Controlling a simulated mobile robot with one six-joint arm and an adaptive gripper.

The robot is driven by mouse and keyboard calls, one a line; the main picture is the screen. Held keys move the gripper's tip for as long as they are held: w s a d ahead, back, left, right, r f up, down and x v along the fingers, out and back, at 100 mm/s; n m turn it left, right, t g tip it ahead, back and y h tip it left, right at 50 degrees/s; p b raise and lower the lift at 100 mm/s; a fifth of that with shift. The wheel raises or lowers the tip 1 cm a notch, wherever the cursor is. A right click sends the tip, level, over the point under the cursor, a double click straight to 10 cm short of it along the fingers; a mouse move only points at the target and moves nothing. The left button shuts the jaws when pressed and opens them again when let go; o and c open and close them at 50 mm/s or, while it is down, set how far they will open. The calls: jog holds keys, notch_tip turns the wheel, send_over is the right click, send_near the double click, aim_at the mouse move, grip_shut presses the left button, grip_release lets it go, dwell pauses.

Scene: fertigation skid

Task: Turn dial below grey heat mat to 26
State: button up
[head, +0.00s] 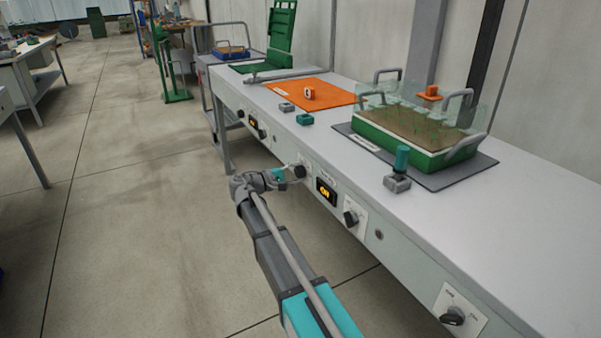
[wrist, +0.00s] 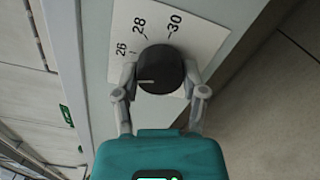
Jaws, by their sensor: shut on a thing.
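The grey heat mat (head: 482,166) lies on the bench under a green tray. On the bench front below it are a lit display (head: 325,191), a black dial (head: 350,217) to its right and another dial (head: 300,171) to its left. My gripper (head: 289,174) is at the left dial. In the wrist view, my gripper (wrist: 164,84) is shut on a round black dial (wrist: 162,68), one finger on each side. Its white line points left, a little below the tick at 26. The plate (wrist: 196,38) shows 26, 28 and 30; other marks are hidden.
An orange mat (head: 325,92) with a numbered block lies farther along the bench. Another knob (head: 452,317) is at the lower right. The floor (head: 130,210) left of the bench is clear.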

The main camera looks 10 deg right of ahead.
jog(key=m, duration=0.4)
jog(key=shift+w+a+r, duration=0.1)
jog(key=shift+w+a, duration=0.05)
jog(key=shift+w, duration=0.1)
dwell(0.3)
jog(key=o, duration=1.1)
jog(key=shift+s, duration=0.1)
jog(key=shift+o, duration=0.2)
jog(key=shift+s, duration=0.15)
jog(key=v, duration=1.1)
jog(key=shift+a, duration=0.35)
